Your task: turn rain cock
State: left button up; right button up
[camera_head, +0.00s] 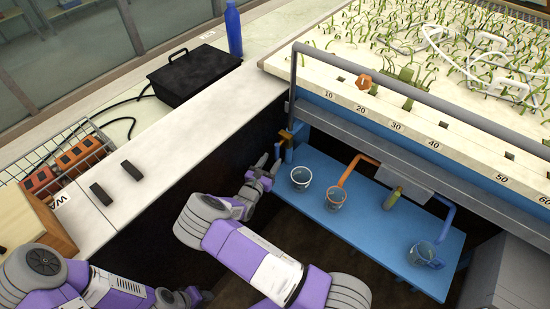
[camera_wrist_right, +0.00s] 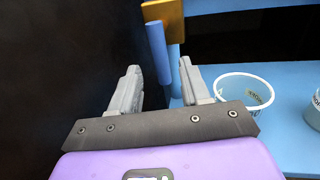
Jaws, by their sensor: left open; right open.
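A brass-coloured fitting (camera_head: 285,135) with a blue handle (camera_head: 278,151) sits at the left end of the blue frame; it looks like the cock, but no label confirms this. My right gripper (camera_head: 268,168) is open just below and left of it. In the right wrist view the gripper (camera_wrist_right: 162,80) has its fingers apart, and the blue handle (camera_wrist_right: 157,52) hangs from the brass fitting (camera_wrist_right: 165,14) beyond and between the fingertips. I cannot tell whether they touch. My left gripper (camera_head: 198,296) is open and empty at the bottom edge, partly cut off.
A white cup (camera_head: 301,178) stands on the blue shelf (camera_head: 375,217), close right of my right gripper; it shows in the wrist view (camera_wrist_right: 245,91). More cups stand under the orange pipe (camera_head: 352,168) and blue pipe (camera_head: 447,214). A black case (camera_head: 195,76) lies on the counter.

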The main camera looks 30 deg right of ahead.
aim_at(276, 155)
jog(key=shift+b+x, duration=0.3)
jog(key=shift+x, duration=1.5)
grip_shut()
